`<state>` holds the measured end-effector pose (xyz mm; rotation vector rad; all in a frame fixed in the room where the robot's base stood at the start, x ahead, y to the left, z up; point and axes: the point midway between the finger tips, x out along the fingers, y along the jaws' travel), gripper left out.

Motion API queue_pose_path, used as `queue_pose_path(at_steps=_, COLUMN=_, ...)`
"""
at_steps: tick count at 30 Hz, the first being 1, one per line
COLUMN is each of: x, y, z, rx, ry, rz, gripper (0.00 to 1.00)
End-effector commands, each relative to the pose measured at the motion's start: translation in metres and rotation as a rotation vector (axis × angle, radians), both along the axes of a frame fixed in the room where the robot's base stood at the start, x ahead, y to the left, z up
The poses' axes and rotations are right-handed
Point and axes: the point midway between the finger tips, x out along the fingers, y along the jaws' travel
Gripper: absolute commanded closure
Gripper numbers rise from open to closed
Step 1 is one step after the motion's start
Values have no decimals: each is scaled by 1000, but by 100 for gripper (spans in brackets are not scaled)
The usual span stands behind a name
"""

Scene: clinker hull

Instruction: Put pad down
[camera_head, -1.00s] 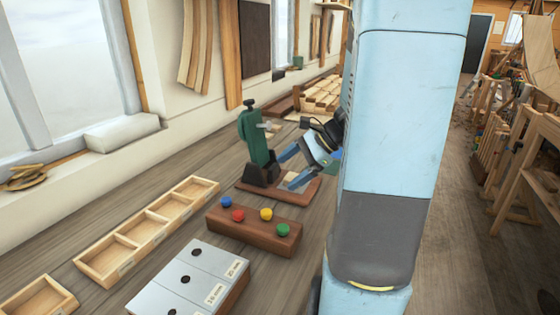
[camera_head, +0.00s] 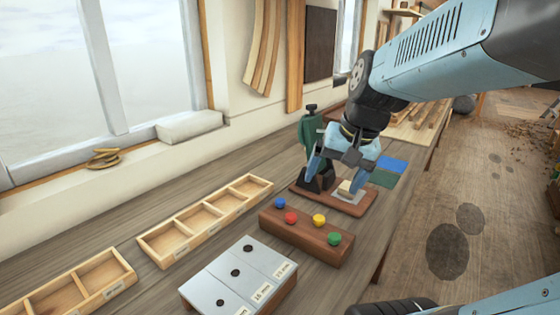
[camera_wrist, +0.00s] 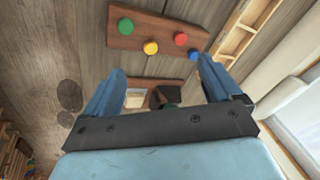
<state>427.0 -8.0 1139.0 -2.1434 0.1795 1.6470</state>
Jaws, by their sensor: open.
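A small pale block (camera_head: 346,189), which looks like the pad, lies on the reddish-brown wooden base (camera_head: 352,207) of a green upright tool (camera_head: 312,140). It also shows in the wrist view as a pale patch (camera_wrist: 134,98) beside the left finger. My gripper (camera_head: 337,172) is open above that base, with its two blue fingers spread on either side of the tool's foot and the block. In the wrist view my gripper (camera_wrist: 163,68) holds nothing between its fingertips. Whether a fingertip touches the block cannot be told.
In front is a wooden bar (camera_head: 300,240) with blue, red, yellow and green knobs. A metal-topped labelled block (camera_head: 228,284) and divided wooden trays (camera_head: 206,218) stand to the left. Blue (camera_head: 392,164) and green (camera_head: 384,179) sheets lie behind the base. The bench's right edge is close.

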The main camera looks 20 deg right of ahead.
Motion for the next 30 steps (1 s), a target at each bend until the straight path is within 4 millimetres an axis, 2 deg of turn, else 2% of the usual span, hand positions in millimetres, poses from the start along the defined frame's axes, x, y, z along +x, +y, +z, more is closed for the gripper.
queue_pose_path(at_steps=6, x=-21, y=6, z=20, rx=-170, ry=-125, rz=192, gripper=9)
queue_pose_path(at_steps=12, x=-33, y=8, z=32, rx=-274, ry=-204, rz=304, gripper=9)
queue_pose_path(at_steps=30, x=-36, y=8, z=36, rx=-305, ry=-227, rz=336, gripper=9)
